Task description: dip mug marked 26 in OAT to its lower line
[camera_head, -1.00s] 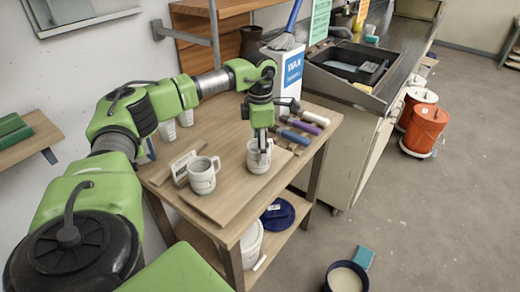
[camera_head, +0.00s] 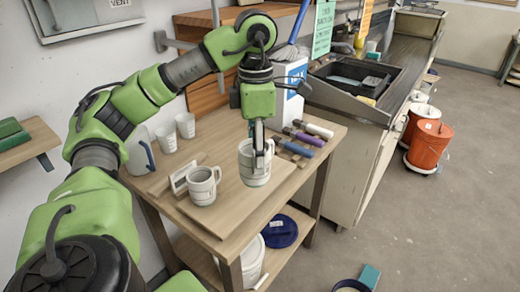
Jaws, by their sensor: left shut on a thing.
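My left gripper (camera_head: 260,150) is shut on a pale mug (camera_head: 250,172) with faint lines around it, held upright, apparently a little above the worktable (camera_head: 222,225). I cannot read a number on it. A second pale mug (camera_head: 201,190) stands on a board on the table, to the left of the held one; its mark is unreadable too. A dark-rimmed bucket (camera_head: 350,286) is cut off at the bottom edge, on the floor. Orange buckets (camera_head: 428,146) stand on the floor at the right. No OAT label is readable. My right gripper is not in view.
White cups (camera_head: 185,125) and a small sign (camera_head: 181,180) stand on the table. Several coloured-handled tools (camera_head: 303,137) lie at its right side. A blue lid (camera_head: 280,231) and a white tub (camera_head: 252,262) are on the shelf below. Open floor lies to the right.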

